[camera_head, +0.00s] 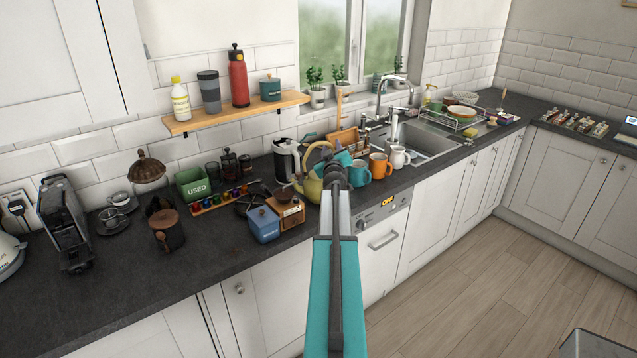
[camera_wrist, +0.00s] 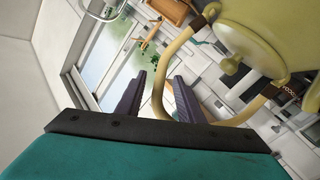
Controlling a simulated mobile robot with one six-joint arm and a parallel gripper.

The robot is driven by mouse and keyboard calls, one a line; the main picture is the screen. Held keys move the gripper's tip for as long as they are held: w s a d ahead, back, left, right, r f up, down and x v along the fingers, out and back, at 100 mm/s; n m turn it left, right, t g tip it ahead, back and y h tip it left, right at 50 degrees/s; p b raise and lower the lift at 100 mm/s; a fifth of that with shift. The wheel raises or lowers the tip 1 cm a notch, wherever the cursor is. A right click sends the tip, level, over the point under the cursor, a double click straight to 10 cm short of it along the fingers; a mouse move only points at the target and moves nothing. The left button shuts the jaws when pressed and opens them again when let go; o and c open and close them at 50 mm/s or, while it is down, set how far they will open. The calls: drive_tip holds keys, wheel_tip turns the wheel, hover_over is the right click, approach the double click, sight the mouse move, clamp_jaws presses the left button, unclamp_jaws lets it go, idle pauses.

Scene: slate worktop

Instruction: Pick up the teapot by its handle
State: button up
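The yellow-green teapot (camera_head: 313,190) stands on the dark worktop, partly behind my arm in the head view. Its body (camera_wrist: 275,30) fills the upper right of the wrist view. Its tan looped handle (camera_wrist: 176,48) reaches toward my gripper (camera_wrist: 161,78). My gripper's two dark fingers are apart, one on each side of one stretch of the handle, with the right finger seen against the inside of the loop. Gaps show between the handle and the fingers, so no grip is seen. In the head view the fingertips are hard to make out.
A blue box (camera_head: 263,224) and a wooden grinder (camera_head: 287,212) stand close left of the teapot. An orange mug (camera_head: 380,166) and a white jug (camera_head: 400,157) stand to the right. The worktop's front left is clear.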

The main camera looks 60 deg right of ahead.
drive_tip(key=shift+x, duration=1.35)
drive_tip(key=shift+c, duration=0.3)
clamp_jaws()
idle(0.5)
